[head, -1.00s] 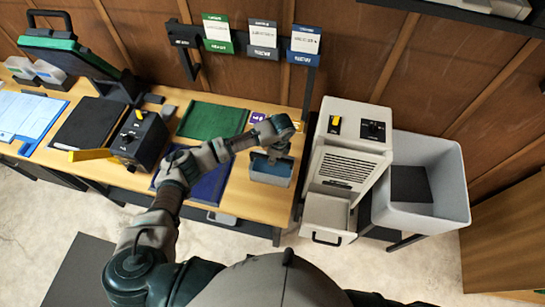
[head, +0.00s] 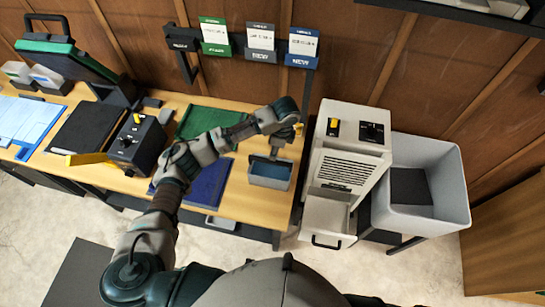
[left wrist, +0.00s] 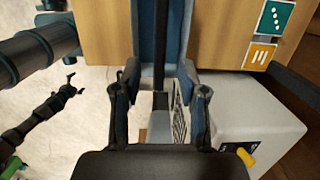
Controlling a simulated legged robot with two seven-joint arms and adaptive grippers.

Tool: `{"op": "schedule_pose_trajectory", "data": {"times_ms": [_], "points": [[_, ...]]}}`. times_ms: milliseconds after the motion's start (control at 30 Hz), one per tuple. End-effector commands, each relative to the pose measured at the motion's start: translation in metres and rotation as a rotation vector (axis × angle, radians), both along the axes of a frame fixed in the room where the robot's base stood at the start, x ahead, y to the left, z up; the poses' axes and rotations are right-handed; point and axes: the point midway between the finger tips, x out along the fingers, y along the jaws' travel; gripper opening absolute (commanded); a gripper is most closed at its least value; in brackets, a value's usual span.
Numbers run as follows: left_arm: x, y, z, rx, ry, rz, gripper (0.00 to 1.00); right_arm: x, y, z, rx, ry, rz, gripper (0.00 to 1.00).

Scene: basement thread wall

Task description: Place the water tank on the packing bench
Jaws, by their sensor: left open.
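The water tank (head: 270,174), a small grey open-topped box with blue inside, stands upright on the right end of the wooden packing bench (head: 236,201). My left gripper (head: 277,152) is just above the tank in the head view. In the left wrist view, its fingers (left wrist: 160,105) are spread apart on either side of a dark bar over the blue and grey tank (left wrist: 148,40). I cannot tell whether they touch it. A small dark gripper, seemingly my right (left wrist: 74,85), hangs over the floor at the left of that view; its jaws are too small to judge.
The white dehumidifier (head: 345,150) stands right of the bench with its lower front drawer (head: 327,220) pulled out. A grey bin (head: 428,212) is beside it. A black box with a yellow lever (head: 137,145), mats and a clipboard fill the bench's left. Tags hang on the wall behind.

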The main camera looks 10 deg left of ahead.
Motion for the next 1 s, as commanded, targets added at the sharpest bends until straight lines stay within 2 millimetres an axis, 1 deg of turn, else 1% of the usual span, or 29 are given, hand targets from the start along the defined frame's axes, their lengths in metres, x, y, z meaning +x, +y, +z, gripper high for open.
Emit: {"op": "schedule_pose_trajectory", "data": {"times_ms": [33, 100, 200, 367, 833, 867, 933, 1000], "points": [[0.001, -0.002, 0.009, 0.000, -0.003, 0.000, 0.42, 0.000, 0.000, -0.002, 0.000, 0.000, 0.000, 1.00], [0.000, -0.003, 0.019, 0.000, -0.001, 0.000, 0.42, 0.000, 0.000, -0.002, 0.000, 0.000, 0.000, 1.00], [0.000, -0.005, 0.028, 0.000, 0.000, 0.000, 0.42, 0.000, 0.000, -0.003, 0.000, 0.000, 0.000, 1.00], [0.000, -0.005, 0.033, 0.000, 0.000, 0.000, 0.42, 0.000, 0.000, -0.003, 0.000, 0.000, 0.000, 1.00], [-0.001, -0.005, 0.032, -0.001, 0.001, 0.000, 0.42, 0.000, 0.000, -0.003, 0.000, 0.000, 0.000, 1.00], [-0.002, -0.007, 0.030, -0.005, 0.002, 0.000, 0.42, 0.000, 0.000, -0.003, 0.000, 0.000, 0.000, 1.00], [-0.009, -0.012, 0.020, -0.027, 0.003, 0.004, 0.42, 0.000, 0.000, -0.003, 0.000, 0.000, 0.000, 1.00], [-0.021, -0.023, 0.003, -0.071, 0.001, 0.019, 0.42, 0.000, 0.000, -0.003, 0.000, 0.000, 0.000, 1.00]]}}
